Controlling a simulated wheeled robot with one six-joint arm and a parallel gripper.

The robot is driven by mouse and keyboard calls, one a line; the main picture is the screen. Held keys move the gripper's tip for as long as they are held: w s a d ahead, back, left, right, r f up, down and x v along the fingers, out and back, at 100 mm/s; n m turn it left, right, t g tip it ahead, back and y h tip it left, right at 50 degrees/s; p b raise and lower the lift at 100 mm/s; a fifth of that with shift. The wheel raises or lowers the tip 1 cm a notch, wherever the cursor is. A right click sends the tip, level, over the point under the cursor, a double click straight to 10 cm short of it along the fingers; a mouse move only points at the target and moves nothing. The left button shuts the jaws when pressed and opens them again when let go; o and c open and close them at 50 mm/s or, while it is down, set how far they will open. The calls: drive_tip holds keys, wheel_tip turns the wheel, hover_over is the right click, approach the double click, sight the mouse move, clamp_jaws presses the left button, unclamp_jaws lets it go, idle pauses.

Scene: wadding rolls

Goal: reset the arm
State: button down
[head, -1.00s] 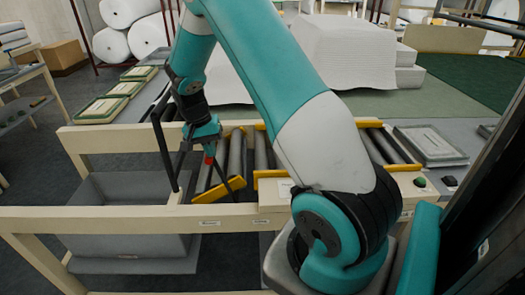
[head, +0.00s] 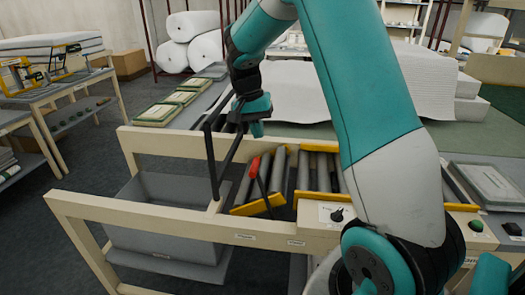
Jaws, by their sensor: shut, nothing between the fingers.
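My arm reaches from the lower right up across the picture and bends down at the upper middle. My gripper (head: 257,129) points down at its end, above the roller conveyor (head: 320,172). It is small and dark in the picture, and it is shut with nothing in it. A red-handled lever (head: 254,167) with a black rod stands below it, apart from it by a small gap. A black bar frame (head: 211,160) stands close on its left.
A grey bin (head: 160,215) sits below left within the wooden frame (head: 185,228). Green-edged trays (head: 160,112) lie on the bench behind. White wadding rolls (head: 190,27) and stacked sheets (head: 420,80) are at the back. A side table (head: 60,88) and open floor lie left.

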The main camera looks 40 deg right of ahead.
drive_tip(key=shift+w+a+r, duration=0.1)
drive_tip(key=shift+r, duration=0.75)
